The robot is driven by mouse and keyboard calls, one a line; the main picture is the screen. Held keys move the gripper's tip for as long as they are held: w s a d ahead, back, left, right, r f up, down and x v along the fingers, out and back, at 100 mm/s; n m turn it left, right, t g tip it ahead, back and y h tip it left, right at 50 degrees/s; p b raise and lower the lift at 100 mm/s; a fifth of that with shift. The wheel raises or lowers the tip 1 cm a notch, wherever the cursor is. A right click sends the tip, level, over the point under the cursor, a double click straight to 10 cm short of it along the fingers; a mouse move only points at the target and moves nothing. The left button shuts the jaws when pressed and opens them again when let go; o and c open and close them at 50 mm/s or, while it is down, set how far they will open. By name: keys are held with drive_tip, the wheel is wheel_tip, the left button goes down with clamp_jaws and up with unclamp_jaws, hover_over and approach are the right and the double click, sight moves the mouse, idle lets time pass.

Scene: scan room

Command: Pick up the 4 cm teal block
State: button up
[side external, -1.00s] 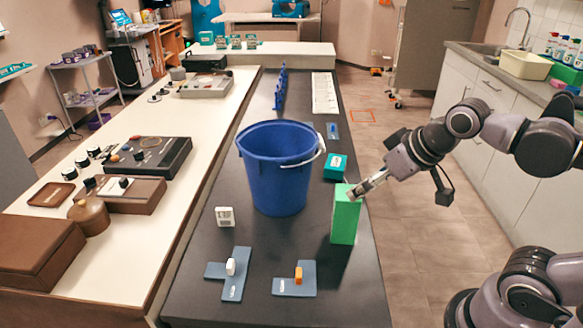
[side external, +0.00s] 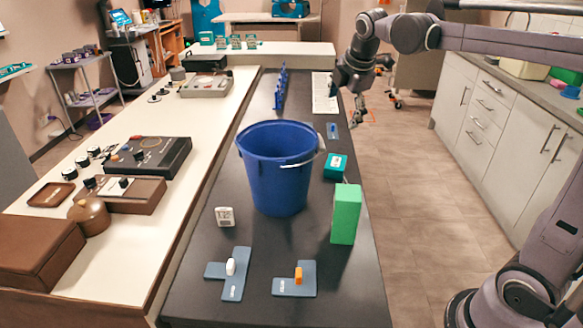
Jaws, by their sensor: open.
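A teal block (side external: 335,166) sits on the dark bench top, just right of the blue bucket and behind the tall green block. It has a pale mark on its top face.
The blue bucket (side external: 275,172) with its handle and the tall green block (side external: 346,214) stand close to the teal block. A small blue item (side external: 332,131), a white sheet (side external: 324,93) and a blue rack (side external: 281,87) lie farther back.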

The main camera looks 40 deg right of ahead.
drive_tip(key=w+d+f+n+g, duration=0.1)
drive_tip(key=w+d+f+n, duration=0.1)
drive_tip(key=w+d+n, duration=0.35)
drive_tip(key=n+g+h, duration=0.1)
drive_tip(key=n, duration=0.3)
hover_over(336, 162)
drive_tip(key=s+a, duration=0.2)
drive_tip(key=a, duration=0.1)
wheel_tip(336, 162, down, 4)
drive_tip(key=shift+s+a+f+x, duration=0.3)
drive_tip(key=shift+s+a+x, duration=0.25)
drive_tip(key=shift+x, duration=3.2)
drive_tip(key=shift+s+a+f+x, duration=0.35)
drive_tip(key=shift+a+x, duration=0.3)
drive_tip(key=shift+x, duration=3.1)
drive_tip(key=shift+s+a+f+x, duration=0.25)
drive_tip(key=shift+s+a+x, duration=0.3)
drive_tip(key=shift+x, duration=3.2)
drive_tip(key=shift+w+f, duration=0.1)
drive_tip(key=shift+f, duration=0.2)
drive_tip(key=c, duration=1.5)
